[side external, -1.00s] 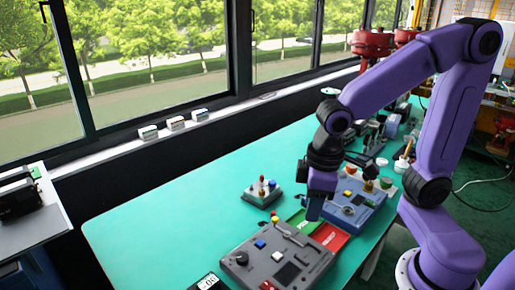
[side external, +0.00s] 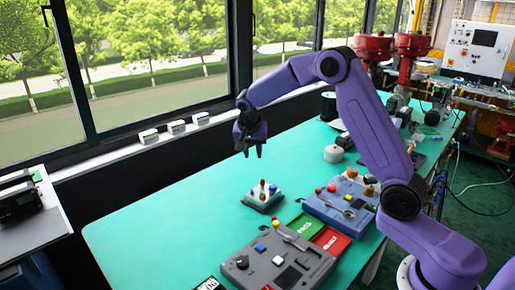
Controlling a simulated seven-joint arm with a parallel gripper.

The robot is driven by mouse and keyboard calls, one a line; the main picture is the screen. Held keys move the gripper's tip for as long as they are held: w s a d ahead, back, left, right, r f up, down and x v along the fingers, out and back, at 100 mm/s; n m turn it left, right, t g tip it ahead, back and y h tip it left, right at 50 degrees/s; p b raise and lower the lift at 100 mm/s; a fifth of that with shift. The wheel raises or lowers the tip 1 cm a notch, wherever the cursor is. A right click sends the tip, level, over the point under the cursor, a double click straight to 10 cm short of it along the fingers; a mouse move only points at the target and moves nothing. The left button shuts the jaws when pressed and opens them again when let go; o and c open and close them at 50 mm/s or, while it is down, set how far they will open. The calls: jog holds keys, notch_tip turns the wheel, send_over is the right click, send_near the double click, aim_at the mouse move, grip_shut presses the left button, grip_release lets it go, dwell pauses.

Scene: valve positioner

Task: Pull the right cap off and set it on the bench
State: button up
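The blue-grey positioner box (side external: 340,207) sits on the green bench, with several small knobs and caps on top. Brown caps (side external: 369,190) stand at its right end. An orange-topped part (side external: 351,172) stands at its back edge. I cannot tell for certain which is the right cap, or whether it is seated. My gripper (side external: 251,154) points down over bare bench, left of and behind the box, well apart from it. Its two fingers are spread, with nothing seen between them.
A small grey block with coloured knobs (side external: 263,194) stands below my gripper. A grey control panel (side external: 277,259) lies at the front. Green (side external: 305,225) and red (side external: 331,241) pads lie between panel and box. A round pale pot (side external: 333,153) stands behind. The left bench (side external: 170,215) is clear.

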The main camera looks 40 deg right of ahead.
jog(key=w+d+f+m, duration=0.1)
jog(key=w+d+m, duration=0.1)
jog(key=d, duration=0.1)
send_near(263, 179)
jog(key=x, duration=0.8)
jog(key=shift+w+d+f, duration=0.1)
jog(key=shift+w+f, duration=0.1)
jog(key=shift+f, duration=0.05)
grip_shut()
dwell(0.3)
